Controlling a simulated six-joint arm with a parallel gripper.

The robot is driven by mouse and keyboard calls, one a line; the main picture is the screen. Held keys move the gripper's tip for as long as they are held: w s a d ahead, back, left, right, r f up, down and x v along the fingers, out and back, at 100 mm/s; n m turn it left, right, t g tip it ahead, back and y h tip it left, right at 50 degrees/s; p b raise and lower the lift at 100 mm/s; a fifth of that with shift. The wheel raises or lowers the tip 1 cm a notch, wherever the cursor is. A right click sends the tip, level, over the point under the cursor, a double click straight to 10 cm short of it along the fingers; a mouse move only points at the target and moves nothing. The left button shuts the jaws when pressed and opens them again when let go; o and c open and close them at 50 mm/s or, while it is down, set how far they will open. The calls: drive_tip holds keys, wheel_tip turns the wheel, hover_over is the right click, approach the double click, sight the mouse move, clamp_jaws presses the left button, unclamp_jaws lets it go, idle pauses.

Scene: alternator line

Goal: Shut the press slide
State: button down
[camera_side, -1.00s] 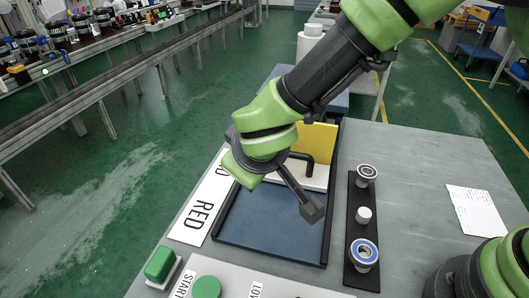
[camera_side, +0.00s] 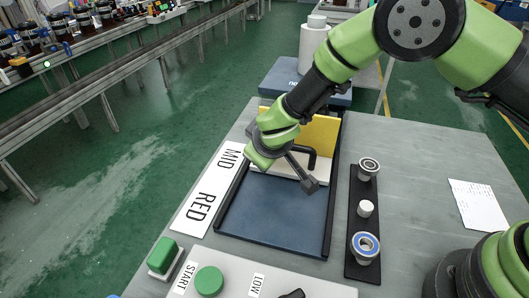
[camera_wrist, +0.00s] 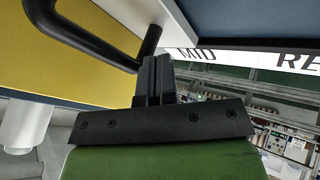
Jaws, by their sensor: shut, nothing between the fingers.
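The press slide is a white slab (camera_side: 262,163) with an upright yellow plate (camera_side: 325,133) and a black bent handle (camera_side: 310,157). It sits at the far part of a dark blue bed (camera_side: 280,212) between black rails.
A blue block (camera_side: 285,82) stands behind the slide. A white MID/RED strip (camera_side: 207,200) lies left of the bed. To the right is a black rack (camera_side: 363,217) with bearings. In front are a green button (camera_side: 209,281) and a panel. The near bed is bare.

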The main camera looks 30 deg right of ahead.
drive_tip(key=w+d, duration=0.3)
idle(0.4)
drive_tip(key=shift+s+a, duration=0.1)
drive_tip(key=shift+a, duration=0.05)
